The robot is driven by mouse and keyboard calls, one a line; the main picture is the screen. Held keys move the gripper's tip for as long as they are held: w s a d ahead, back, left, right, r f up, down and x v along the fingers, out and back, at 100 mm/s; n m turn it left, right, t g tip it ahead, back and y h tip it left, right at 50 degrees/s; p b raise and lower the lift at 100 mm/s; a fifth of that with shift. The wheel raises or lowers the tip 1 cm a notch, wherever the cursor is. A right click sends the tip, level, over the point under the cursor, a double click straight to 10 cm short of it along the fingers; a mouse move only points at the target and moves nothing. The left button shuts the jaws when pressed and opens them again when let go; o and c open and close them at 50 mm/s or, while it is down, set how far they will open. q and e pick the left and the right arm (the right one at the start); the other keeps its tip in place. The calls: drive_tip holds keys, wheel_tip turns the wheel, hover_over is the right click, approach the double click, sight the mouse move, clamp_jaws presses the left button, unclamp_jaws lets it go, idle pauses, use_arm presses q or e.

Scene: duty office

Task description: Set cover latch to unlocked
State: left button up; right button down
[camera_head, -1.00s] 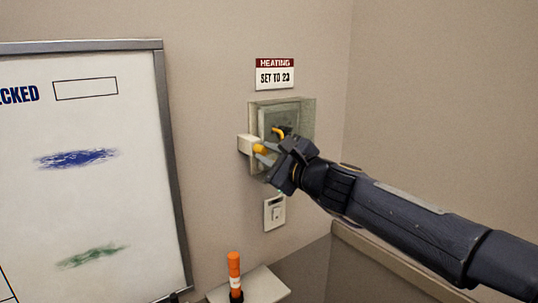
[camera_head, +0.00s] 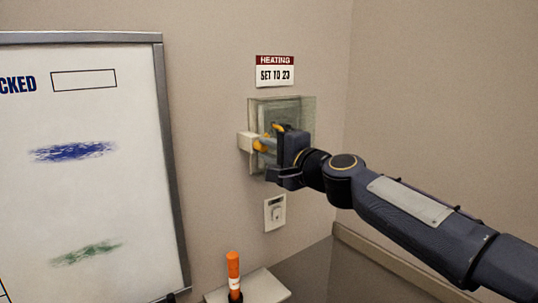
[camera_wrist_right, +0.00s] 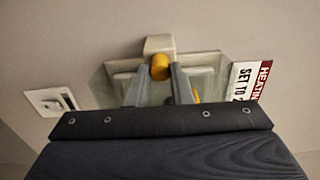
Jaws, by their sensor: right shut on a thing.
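The cover (camera_head: 306,106) is a clear box on the wall, over a thermostat unit. A pale latch block (camera_head: 246,142) sticks out at its left side, with a yellow knob (camera_head: 261,146) on it. My right gripper (camera_head: 265,150) is at the knob, its fingers closed on it. In the right wrist view the yellow latch knob (camera_wrist_right: 160,67) sits between the tips of the two grey fingers (camera_wrist_right: 158,80), below the pale block (camera_wrist_right: 159,44). The gripper hides part of the cover. My left gripper is not in view.
A sign (camera_head: 274,72) reading "HEATING SET TO 23" is above the cover. A wall switch (camera_head: 275,213) is below it. A whiteboard (camera_head: 158,120) hangs at the left. An orange marker-like stick (camera_head: 233,271) stands on a small shelf (camera_head: 262,287) low down.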

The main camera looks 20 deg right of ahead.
drive_tip(key=n+b, duration=0.1)
drive_tip(key=n, duration=0.3)
drive_tip(key=shift+f+n, duration=0.15)
drive_tip(key=shift+n, duration=0.15)
drive_tip(key=n+b, duration=0.2)
drive_tip(key=n, duration=0.2)
drive_tip(key=shift+n, duration=0.3)
drive_tip(key=c, duration=1.3)
unclamp_jaws()
drive_tip(key=b+v, duration=0.2)
drive_tip(key=v, duration=0.6)
